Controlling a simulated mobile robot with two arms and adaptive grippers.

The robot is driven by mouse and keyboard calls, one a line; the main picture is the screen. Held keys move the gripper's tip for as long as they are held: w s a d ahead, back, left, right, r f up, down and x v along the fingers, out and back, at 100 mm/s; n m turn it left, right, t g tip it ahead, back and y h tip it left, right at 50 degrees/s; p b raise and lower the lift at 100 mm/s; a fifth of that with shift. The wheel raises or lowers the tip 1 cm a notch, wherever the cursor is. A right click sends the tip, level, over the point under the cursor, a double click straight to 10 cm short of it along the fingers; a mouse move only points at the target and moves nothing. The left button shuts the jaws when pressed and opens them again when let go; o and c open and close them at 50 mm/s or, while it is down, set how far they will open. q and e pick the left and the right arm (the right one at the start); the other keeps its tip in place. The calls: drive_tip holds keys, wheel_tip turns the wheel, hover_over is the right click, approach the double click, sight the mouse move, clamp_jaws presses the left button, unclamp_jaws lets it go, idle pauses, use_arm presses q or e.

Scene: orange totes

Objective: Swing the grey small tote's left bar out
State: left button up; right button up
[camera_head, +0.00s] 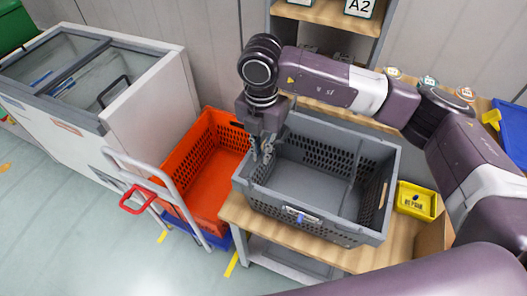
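The grey small tote (330,232) stands upright on a wooden-topped table, open at the top, with perforated walls. Its inside looks empty. A thin grey bar (356,163) shows near its right side. I cannot make out the left bar, since my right gripper covers part of the tote's left end. My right gripper (262,156) points down at the tote's left wall, its fingers at about rim height. I cannot tell whether they touch the tote or how far apart they are. My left gripper is not in view.
An orange tote (206,180) sits left of the table on a hand cart with a grey and red handle (137,199). A white chest freezer (150,92) stands farther left. A yellow bin (416,200) is right of the grey tote. A shelf (330,12) rises behind.

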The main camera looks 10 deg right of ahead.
drive_tip(key=shift+w+a+f+b, duration=0.45)
drive_tip(key=shift+w+a, duration=0.1)
drive_tip(key=shift+a, duration=0.2)
drive_tip(key=shift+w+a+f+b, duration=0.5)
drive_tip(key=shift+a+f+b, duration=0.2)
drive_tip(key=shift+b, duration=0.2)
drive_tip(key=o, duration=0.7)
drive_tip(key=shift+d+r, duration=0.1)
drive_tip(key=shift+r, duration=0.05)
drive_tip(key=o, duration=0.4)
drive_tip(key=shift+c, duration=0.2)
